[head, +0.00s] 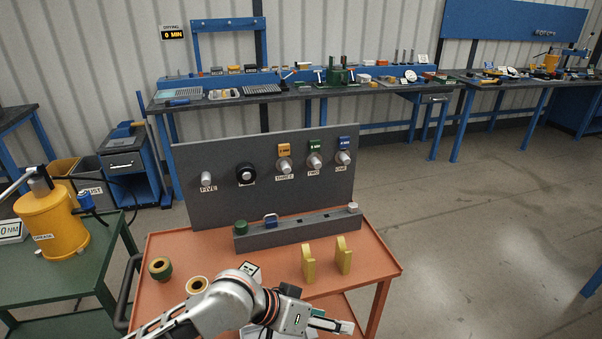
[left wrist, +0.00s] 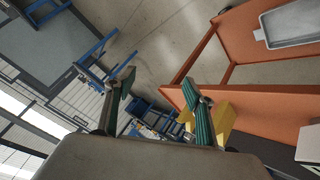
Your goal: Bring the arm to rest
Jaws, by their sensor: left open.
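My left arm (head: 225,305) reaches in over the front of the orange cart (head: 375,260). Its gripper (head: 335,326) is low at the cart's front edge. In the left wrist view the gripper (left wrist: 160,85) has its two green-padded fingers spread, with nothing between them. The grey panel (head: 225,160) stands upright on the cart, with pale fittings at FIVE, THREE, TWO and ONE. A black ring (head: 246,174) sits around the remaining station. My right gripper is in neither view.
A grey rail (head: 300,232) holds a green piece (head: 240,227), a blue piece (head: 270,220) and a pale piece (head: 352,207). Two yellow uprights (head: 308,264) stand near the gripper. A green ring (head: 160,268) and a cream ring (head: 197,285) lie left. Floor at right is clear.

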